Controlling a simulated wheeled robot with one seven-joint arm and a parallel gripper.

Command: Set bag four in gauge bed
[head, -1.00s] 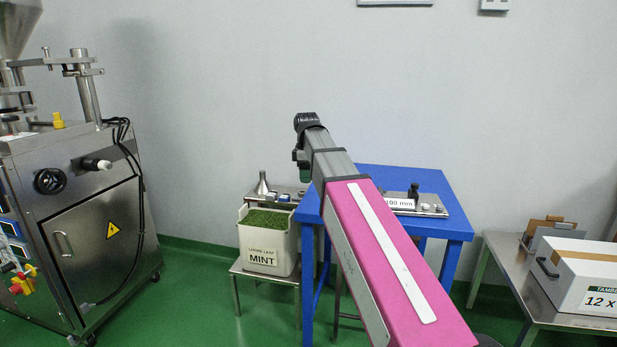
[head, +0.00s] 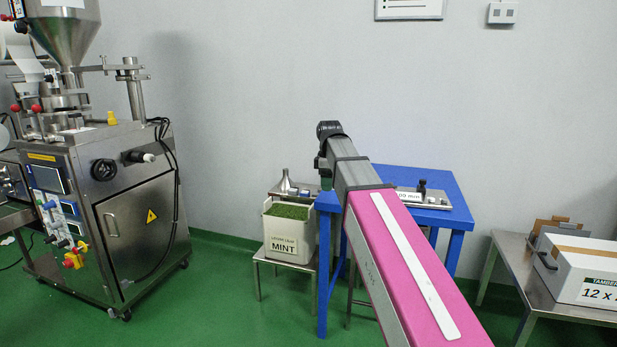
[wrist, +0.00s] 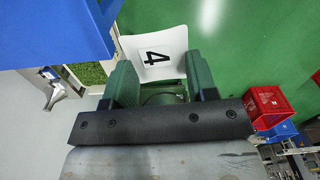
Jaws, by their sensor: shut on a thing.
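In the wrist view my gripper (wrist: 160,82) is shut on bag four (wrist: 155,52), a white tag-like piece with a black "4". The bag sticks out past the green fingertips, and its lower part is hidden between them. In the head view my arm hides the gripper and the bag. The gauge bed (head: 434,198) is a flat metal plate with a black knob and a white label, lying on the blue table (head: 415,178). My arm covers its left part. The bag is held up, apart from the blue table edge seen at the wrist view's upper left.
A white bin of mint (head: 290,235) stands on a low stand left of the table. A steel packing machine (head: 110,190) is at the left. A side table at the right holds a white carton (head: 580,268).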

